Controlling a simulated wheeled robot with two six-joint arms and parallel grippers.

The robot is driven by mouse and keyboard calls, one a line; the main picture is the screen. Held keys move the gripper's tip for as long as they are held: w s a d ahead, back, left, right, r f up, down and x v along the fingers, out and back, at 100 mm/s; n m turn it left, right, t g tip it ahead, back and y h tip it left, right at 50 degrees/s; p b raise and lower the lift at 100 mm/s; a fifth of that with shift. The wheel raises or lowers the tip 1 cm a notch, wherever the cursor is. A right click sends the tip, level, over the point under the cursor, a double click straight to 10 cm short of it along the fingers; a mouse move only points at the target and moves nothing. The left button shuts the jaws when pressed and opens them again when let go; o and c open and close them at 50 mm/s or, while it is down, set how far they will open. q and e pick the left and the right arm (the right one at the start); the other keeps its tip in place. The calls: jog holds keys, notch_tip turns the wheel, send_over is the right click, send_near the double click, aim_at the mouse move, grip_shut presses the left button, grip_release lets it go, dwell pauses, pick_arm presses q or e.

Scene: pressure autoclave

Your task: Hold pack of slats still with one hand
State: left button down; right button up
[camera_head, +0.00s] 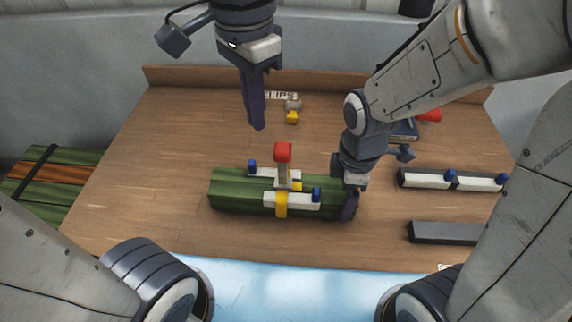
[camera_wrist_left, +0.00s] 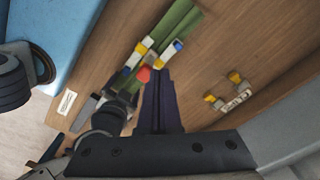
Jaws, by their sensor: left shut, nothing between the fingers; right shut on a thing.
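The pack of green slats (camera_head: 235,190) lies lengthwise in the middle of the wooden table. White bars with blue knobs (camera_head: 292,200) lie along it, with a yellow clip (camera_head: 281,207) and a red-topped clamp (camera_head: 283,152) at its middle. My right gripper (camera_head: 349,203) is shut on the right end of the pack. My left gripper (camera_head: 257,125) is shut and empty, in the air above and behind the pack. In the left wrist view, its closed fingers (camera_wrist_left: 160,105) show beside the pack (camera_wrist_left: 180,28) and the red top (camera_wrist_left: 144,74).
A grey and yellow clip (camera_head: 292,113) sits by a label at the table's back. A white bar with blue knobs (camera_head: 425,181) and a dark bar (camera_head: 445,233) lie at right. Strapped green and brown slats (camera_head: 48,172) lie off the table's left. The table's left part is clear.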

aim_at(288, 147)
pick_arm(q)
notch_tip(288, 147, down, 8)
dwell(0.6)
dwell(1.9)
dwell(2.0)
jog(key=shift+d, duration=0.1)
dwell(0.4)
jog(key=shift+w+d+f, duration=0.1)
jog(key=shift+d+f, duration=0.1)
jog(key=shift+d, duration=0.95)
jog(key=shift+d+f, duration=0.15)
jog(key=shift+d, duration=1)
jog(key=shift+a+r, duration=0.15)
jog(key=shift+a, duration=1.1)
jog(key=shift+a+r, duration=0.15)
jog(key=shift+a, duration=1.05)
